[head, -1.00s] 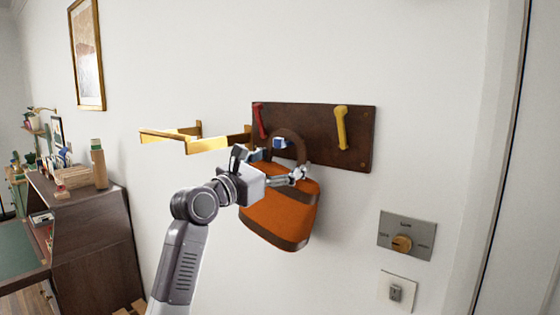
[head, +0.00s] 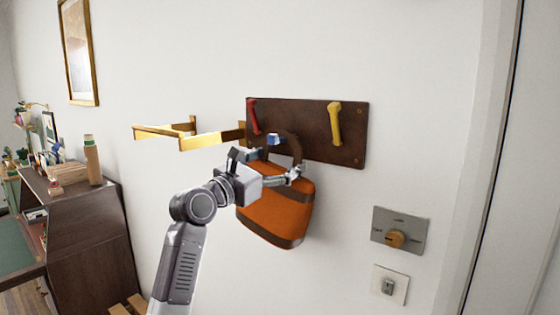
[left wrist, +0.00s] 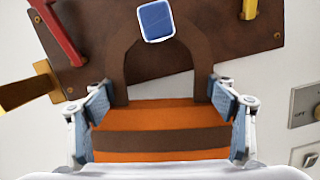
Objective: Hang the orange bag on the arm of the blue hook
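The orange bag (head: 270,209) with brown bands is upright in front of the dark wooden hook board. It also shows in the left wrist view (left wrist: 160,121). The blue hook (head: 273,139) sits low on the board in the head view. Whether the handle bears on the hook arm is unclear. My left gripper (head: 267,165) is open, its fingers standing apart on both sides of the handle's base. My right gripper is out of view.
The board (head: 310,148) also carries a red hook (head: 252,116) and a yellow hook (head: 335,124). A brass rail (head: 210,140) juts from the wall at left. A dial plate (head: 398,231) and a switch (head: 389,285) are at lower right. A wooden desk (head: 90,240) stands left.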

